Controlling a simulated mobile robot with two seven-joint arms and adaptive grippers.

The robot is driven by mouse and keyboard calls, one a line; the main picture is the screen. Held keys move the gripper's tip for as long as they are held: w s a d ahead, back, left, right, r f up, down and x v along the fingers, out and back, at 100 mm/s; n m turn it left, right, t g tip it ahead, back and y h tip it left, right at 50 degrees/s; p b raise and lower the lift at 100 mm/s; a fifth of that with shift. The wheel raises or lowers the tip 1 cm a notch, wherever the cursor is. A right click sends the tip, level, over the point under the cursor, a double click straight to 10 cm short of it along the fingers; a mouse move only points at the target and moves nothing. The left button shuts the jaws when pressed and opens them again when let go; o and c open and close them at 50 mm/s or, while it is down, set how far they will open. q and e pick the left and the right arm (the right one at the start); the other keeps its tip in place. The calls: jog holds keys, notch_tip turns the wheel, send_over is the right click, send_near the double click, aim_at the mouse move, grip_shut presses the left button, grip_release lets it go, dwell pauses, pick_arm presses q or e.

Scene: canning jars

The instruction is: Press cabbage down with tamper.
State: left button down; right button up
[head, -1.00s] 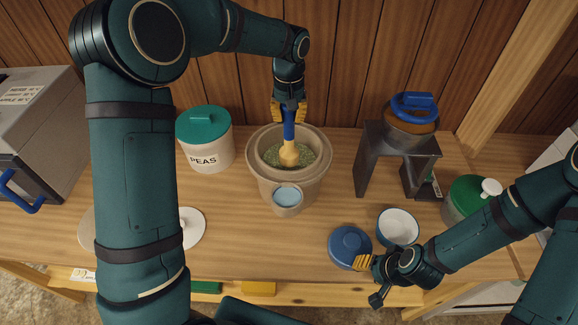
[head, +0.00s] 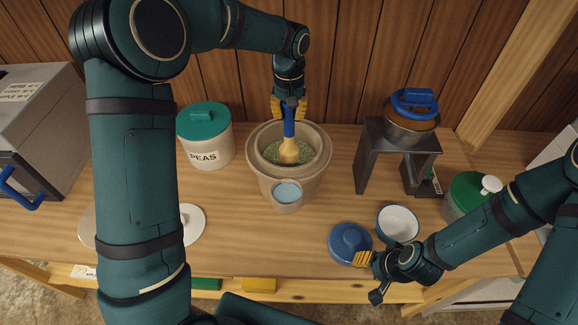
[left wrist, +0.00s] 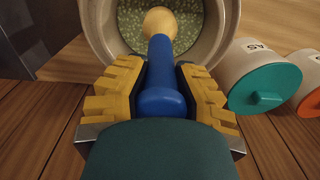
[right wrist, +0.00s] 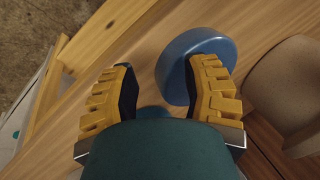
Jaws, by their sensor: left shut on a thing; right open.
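The tamper (head: 289,148) has a blue handle and a pale yellow wooden head. My left gripper (head: 289,108) is shut on its blue handle, which also shows in the left wrist view (left wrist: 163,80). The tamper stands near upright inside a beige crock (head: 318,180), with its head down at the shredded green cabbage (head: 313,153). Whether the head presses into the cabbage is hard to tell. My right gripper (head: 364,260) is open beside a blue lid (head: 349,240) at the table's front. In the right wrist view the lid (right wrist: 190,62) lies by one finger.
A small cup with a light blue top (head: 287,194) is at the crock's front. A peas canister (head: 206,140) stands left, a metal stand (head: 372,150) with a pot (head: 408,130) right. A white-blue bowl (head: 398,224) and green-lidded jar (head: 465,195) are front right.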

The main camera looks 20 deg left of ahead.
pick_arm(q)
jog(key=shift+f+b, duration=0.7)
jog(key=shift+f, duration=0.55)
pick_arm(e)
jog(key=shift+f, duration=0.75)
pick_arm(q)
jog(key=shift+r+p, duration=1.45)
jog(key=shift+r, duration=0.45)
pick_arm(e)
jog(key=shift+r, duration=1.45)
pick_arm(q)
jog(key=shift+r+p, duration=2.15)
jog(key=shift+r, duration=0.8)
jog(key=shift+r+p, duration=0.4)
jog(key=shift+r, duration=2.2)
pick_arm(e)
jog(key=shift+r, duration=2.5)
